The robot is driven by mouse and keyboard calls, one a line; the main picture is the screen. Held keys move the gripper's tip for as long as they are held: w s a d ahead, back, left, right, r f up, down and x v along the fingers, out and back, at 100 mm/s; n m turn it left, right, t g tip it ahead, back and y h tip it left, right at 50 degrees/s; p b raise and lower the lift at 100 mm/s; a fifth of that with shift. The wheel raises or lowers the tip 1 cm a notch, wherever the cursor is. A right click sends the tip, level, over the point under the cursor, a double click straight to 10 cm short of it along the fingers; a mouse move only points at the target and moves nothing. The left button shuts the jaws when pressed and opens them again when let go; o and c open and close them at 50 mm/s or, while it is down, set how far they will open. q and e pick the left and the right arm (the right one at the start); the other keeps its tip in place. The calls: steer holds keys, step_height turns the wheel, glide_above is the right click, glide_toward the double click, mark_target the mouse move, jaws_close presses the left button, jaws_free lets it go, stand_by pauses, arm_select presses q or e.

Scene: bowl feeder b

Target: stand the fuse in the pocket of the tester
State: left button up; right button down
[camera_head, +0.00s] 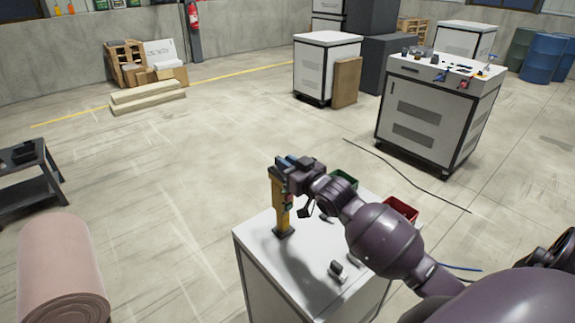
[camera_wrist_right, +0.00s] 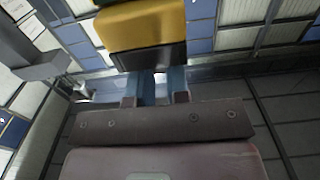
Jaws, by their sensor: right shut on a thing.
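My right gripper (camera_head: 283,166) is at the top of a yellow upright post (camera_head: 281,205) with a dark foot on the white cabinet top. I take this post to be the tester; its pocket cannot be made out. In the right wrist view, the gripper's two bluish fingers (camera_wrist_right: 154,90) are shut on a small pale piece (camera_wrist_right: 160,88), which I take to be the fuse. It is mostly hidden. A yellow block with a dark edge (camera_wrist_right: 140,25) lies just beyond the fingertips; contact cannot be told. My left gripper is not in view.
The white cabinet top (camera_head: 262,255) is mostly clear in front. A small dark fixture (camera_head: 337,268) stands on it. A green bin (camera_head: 345,178) and a red bin (camera_head: 401,209) are behind my right arm. A second cabinet (camera_head: 425,120) stands farther back.

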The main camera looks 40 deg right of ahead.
steer(key=shift+f, duration=0.15)
steer(key=c, duration=1.1)
jaws_free()
steer(key=shift+s, duration=0.15)
steer(key=s, duration=1.1)
steer(key=shift+s+d, duration=0.35)
steer(key=shift+d, duration=0.1)
